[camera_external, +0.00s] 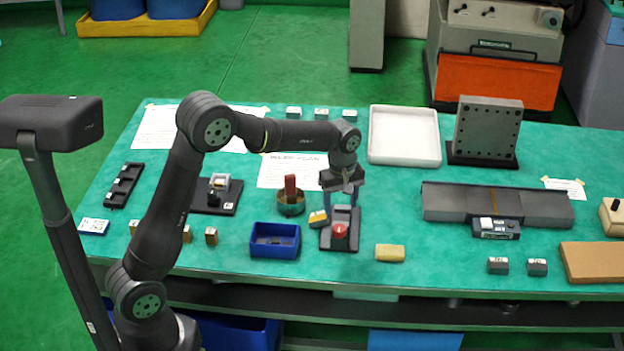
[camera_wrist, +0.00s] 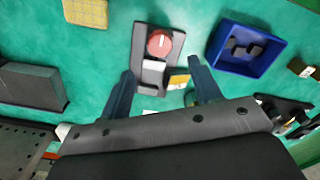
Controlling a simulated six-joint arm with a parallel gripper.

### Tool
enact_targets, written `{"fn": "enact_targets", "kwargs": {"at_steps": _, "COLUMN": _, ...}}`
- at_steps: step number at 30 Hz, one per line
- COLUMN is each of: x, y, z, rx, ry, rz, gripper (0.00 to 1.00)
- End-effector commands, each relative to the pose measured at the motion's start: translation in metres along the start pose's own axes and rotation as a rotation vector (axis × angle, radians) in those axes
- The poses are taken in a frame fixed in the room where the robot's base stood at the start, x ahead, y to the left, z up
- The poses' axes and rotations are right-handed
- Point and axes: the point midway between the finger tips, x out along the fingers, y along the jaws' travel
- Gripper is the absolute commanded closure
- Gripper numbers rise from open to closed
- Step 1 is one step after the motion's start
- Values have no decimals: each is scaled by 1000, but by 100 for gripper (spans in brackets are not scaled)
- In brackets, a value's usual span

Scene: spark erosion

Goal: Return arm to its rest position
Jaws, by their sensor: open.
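My gripper (camera_external: 341,184) is above the green table, over the back part of a dark stand with a red round knob (camera_external: 339,230). In the wrist view my gripper (camera_wrist: 158,82) shows its two dark fingers spread apart, with nothing held between them. The stand with the red knob (camera_wrist: 160,42) lies beyond the fingertips there, and a small yellow and grey block (camera_wrist: 178,80) shows between the fingers. My arm reaches from the left side over the table, bent at the elbow.
A blue bin (camera_external: 275,241) with dark pieces and a round pot (camera_external: 291,203) holding a red block stand left of the gripper. A yellow sponge (camera_external: 390,252) lies to the right. A white tray (camera_external: 404,136) and an upright drilled plate (camera_external: 487,130) stand behind.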

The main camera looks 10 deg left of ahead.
Motion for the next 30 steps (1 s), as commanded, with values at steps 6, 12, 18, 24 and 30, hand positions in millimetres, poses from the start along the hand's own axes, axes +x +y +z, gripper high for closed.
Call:
{"fn": "enact_targets", "kwargs": {"at_steps": 6, "x": 44, "y": -1, "z": 0, "rx": 0, "ry": -1, "rz": -3, "gripper": 42}}
{"fn": "enact_targets", "kwargs": {"at_steps": 12, "x": 71, "y": 0, "z": 0, "rx": 0, "ry": 0, "rz": -1, "gripper": 42}}
{"fn": "enact_targets", "kwargs": {"at_steps": 18, "x": 82, "y": 0, "z": 0, "rx": 0, "ry": 0, "rz": 0, "gripper": 42}}
{"fn": "enact_targets", "kwargs": {"at_steps": 24, "x": 82, "y": 0, "z": 0, "rx": 1, "ry": 0, "rz": 0, "gripper": 42}}
{"fn": "enact_targets", "kwargs": {"at_steps": 30, "x": 80, "y": 0, "z": 0, "rx": 1, "ry": 0, "rz": 1, "gripper": 42}}
